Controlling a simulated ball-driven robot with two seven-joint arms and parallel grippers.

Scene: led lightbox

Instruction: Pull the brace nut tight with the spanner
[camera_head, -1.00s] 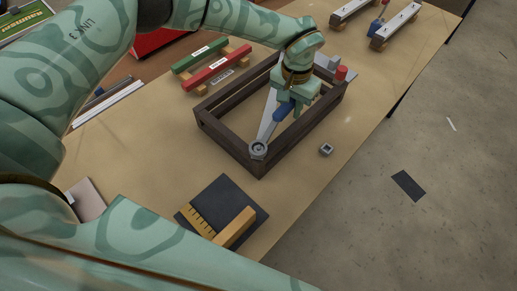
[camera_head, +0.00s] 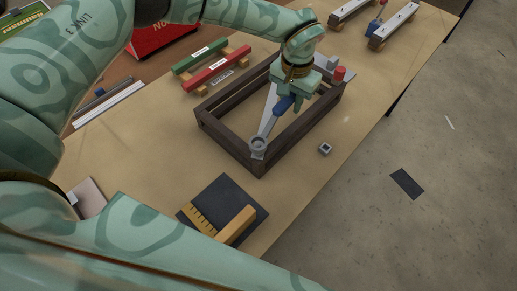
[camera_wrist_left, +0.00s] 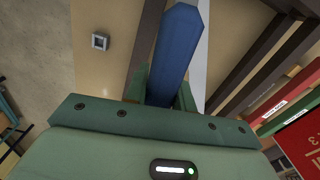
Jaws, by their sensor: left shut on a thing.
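The brace nut cannot be made out under the ring end. A grey brace (camera_head: 269,106) runs diagonally across the frame, beside the spanner. My left gripper (camera_head: 289,100) is shut on the blue handle, above the inside of the frame. In the left wrist view the handle (camera_wrist_left: 177,55) stands between the fingers. My right gripper is not in view.
A small grey square piece (camera_head: 325,149) lies on the table right of the frame. A dark mat (camera_head: 222,187) with a wooden block (camera_head: 236,226) lies nearer. Green and red bars (camera_head: 217,72) stand behind left. A red cylinder (camera_head: 339,73) stands at the frame's far right corner.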

